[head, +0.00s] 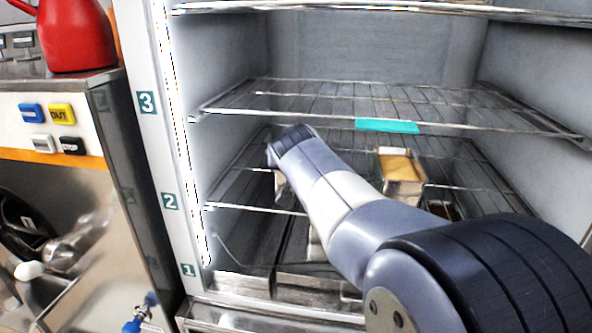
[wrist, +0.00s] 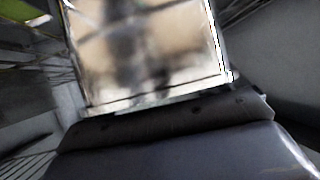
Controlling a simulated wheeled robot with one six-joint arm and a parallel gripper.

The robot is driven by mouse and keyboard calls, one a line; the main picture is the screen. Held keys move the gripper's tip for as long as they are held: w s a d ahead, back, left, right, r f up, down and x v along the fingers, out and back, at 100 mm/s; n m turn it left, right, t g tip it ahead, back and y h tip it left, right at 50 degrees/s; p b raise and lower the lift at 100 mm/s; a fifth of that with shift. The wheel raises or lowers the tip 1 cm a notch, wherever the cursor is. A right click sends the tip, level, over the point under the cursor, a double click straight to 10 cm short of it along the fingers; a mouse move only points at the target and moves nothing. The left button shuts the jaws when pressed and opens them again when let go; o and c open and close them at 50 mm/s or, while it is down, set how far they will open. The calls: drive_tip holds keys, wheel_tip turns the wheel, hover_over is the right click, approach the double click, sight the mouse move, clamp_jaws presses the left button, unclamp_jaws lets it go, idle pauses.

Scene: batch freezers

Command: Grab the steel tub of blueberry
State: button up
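My arm reaches into the open freezer cabinet between the shelves marked 2 and 3. In the head view my gripper is hidden behind my wrist. In the wrist view the dark body of my gripper (wrist: 165,118) lies right against a shiny steel tub wall (wrist: 150,50), which is large and blurred. Its fingers do not show clearly, and neither does the tub's content. A small tan-grey piece (head: 281,184) shows under my wrist. To the right, a steel tub with orange-tan content (head: 403,186) stands on shelf 2. A tub with dark content (head: 442,210) is partly hidden by my arm; its flavour cannot be read.
The wire shelf 3 (head: 290,109) with a teal tag (head: 387,126) runs above my arm. Steel containers (head: 310,281) stand low in front. A machine with a red jug (head: 75,38) stands outside at left.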

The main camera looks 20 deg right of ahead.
drive_tip(key=c, duration=0.9)
drive_tip(key=shift+r, duration=0.1)
drive_tip(key=shift+c, duration=0.5)
drive_tip(key=shift+r, duration=0.15)
